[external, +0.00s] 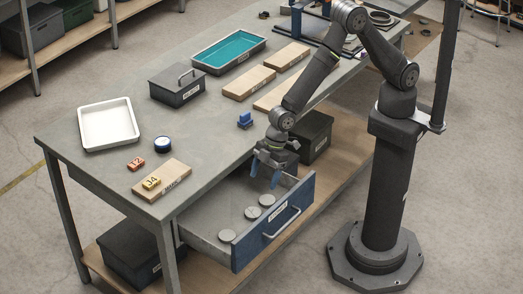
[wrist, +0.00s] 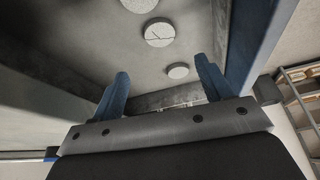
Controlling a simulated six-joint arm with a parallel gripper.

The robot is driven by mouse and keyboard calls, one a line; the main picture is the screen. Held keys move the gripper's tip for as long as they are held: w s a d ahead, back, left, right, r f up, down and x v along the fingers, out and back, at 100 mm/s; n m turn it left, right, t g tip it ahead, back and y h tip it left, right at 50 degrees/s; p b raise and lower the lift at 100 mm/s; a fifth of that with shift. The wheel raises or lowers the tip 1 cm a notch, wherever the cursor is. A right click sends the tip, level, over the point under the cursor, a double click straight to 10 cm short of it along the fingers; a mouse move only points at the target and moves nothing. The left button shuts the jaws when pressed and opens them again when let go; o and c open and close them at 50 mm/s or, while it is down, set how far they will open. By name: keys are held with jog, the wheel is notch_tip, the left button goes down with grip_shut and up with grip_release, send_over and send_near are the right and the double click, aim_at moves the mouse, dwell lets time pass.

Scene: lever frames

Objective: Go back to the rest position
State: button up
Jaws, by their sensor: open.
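My gripper (external: 268,174) is open and empty. It points down over the rear end of the open drawer (external: 202,236), close to the drawer's blue front. In the wrist view its two blue fingers (wrist: 162,90) stand wide apart with nothing between them. Several grey round discs lie on the drawer floor; one disc (external: 253,213) is in the middle, and a disc with a dark line on it (wrist: 159,32) shows in the wrist view. The fingers are apart from the discs in the external view.
The drawer's blue front with its handle (external: 282,222) juts out from the workbench (external: 204,135). On the bench are a white tray (external: 107,123), a grey lidded box (external: 179,84), a teal-lined tray (external: 229,51), a small blue item (external: 245,120) and wooden blocks (external: 249,83).

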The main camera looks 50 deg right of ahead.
aim_at(253, 212)
jog(key=x, duration=1.2)
jog(key=shift+f, duration=0.1)
jog(key=shift+d, duration=0.1)
jog(key=w+v, duration=0.1)
jog(key=v, duration=1.1)
jog(key=x, duration=0.8)
jog(key=s+x, duration=0.1)
jog(key=x, duration=0.3)
notch_tip(253, 212, up, 34)
jog(key=w+d+m, duration=0.1)
jog(key=w+d, duration=0.2)
jog(key=w, duration=0.3)
jog(key=w+d+m+t, duration=0.1)
jog(key=w+d+m, duration=0.1)
jog(key=w, duration=0.4)
jog(key=shift+w+d+f+h, duration=0.3)
jog(key=shift+d+f, duration=0.05)
jog(key=shift+d, duration=0.5)
jog(key=shift+o, duration=0.5)
